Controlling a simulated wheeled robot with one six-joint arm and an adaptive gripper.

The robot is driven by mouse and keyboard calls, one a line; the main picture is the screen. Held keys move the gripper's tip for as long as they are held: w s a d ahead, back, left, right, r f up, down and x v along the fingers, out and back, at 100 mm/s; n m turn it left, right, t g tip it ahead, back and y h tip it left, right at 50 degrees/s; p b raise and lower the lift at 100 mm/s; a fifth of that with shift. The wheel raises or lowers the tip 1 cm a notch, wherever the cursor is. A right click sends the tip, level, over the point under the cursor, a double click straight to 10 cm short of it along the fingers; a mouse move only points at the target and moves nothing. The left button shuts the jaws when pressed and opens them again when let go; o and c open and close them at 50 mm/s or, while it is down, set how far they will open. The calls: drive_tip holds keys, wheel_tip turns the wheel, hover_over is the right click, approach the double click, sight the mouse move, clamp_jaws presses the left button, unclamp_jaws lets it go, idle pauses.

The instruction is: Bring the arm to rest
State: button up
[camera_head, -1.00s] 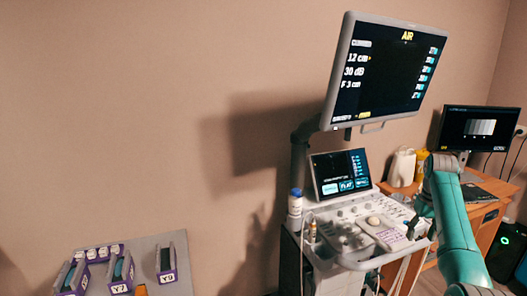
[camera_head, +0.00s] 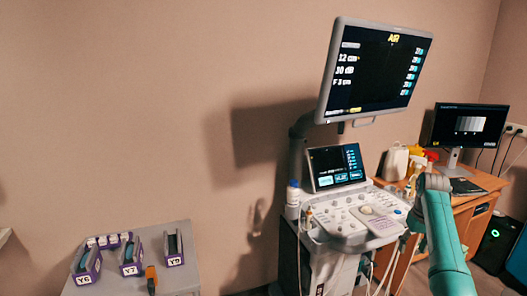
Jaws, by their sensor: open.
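My teal arm (camera_head: 446,245) rises from the lower right corner and bends at a grey joint (camera_head: 434,182) in front of the desk. A darker part of the arm hangs beside the bend, close to the right side of the ultrasound machine's control panel (camera_head: 358,217). My gripper cannot be made out; its jaws do not show. I cannot tell whether the arm touches the machine.
The ultrasound machine carries a large monitor (camera_head: 374,70), a small screen (camera_head: 336,167) and a white bottle (camera_head: 293,193). A wooden desk (camera_head: 465,204) with a second monitor (camera_head: 468,126) stands right. A grey table (camera_head: 206,272) at lower left holds purple labelled holders (camera_head: 131,257) and an orange item (camera_head: 151,280).

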drive_tip(key=s+a+f+t+h, duration=0.15)
drive_tip(key=s+a+f, duration=0.3)
drive_tip(key=f, duration=0.95)
drive_tip(key=s+a+f+t+y, duration=0.1)
drive_tip(key=s+a+f+t, duration=0.3)
drive_tip(key=f, duration=1)
drive_tip(key=s+a+f+t, duration=0.1)
drive_tip(key=s+a+f, duration=0.45)
drive_tip(key=s, duration=0.35)
drive_tip(key=s+a+f, duration=0.5)
drive_tip(key=s+a, duration=0.1)
drive_tip(key=s, duration=0.3)
drive_tip(key=s+a+r+t, duration=0.2)
drive_tip(key=s+a+r, duration=0.15)
drive_tip(key=s, duration=0.65)
drive_tip(key=s+a+r+t, duration=0.2)
drive_tip(key=s+a+r, duration=0.15)
drive_tip(key=s, duration=0.75)
drive_tip(key=s+a+r+t, duration=0.1)
drive_tip(key=s+r+t, duration=0.1)
drive_tip(key=s+r, duration=0.5)
drive_tip(key=s+a+r+n+t, duration=0.1)
drive_tip(key=s+r, duration=0.7)
drive_tip(key=r, duration=0.9)
drive_tip(key=shift+s+t, duration=0.25)
drive_tip(key=shift+t, duration=0.1)
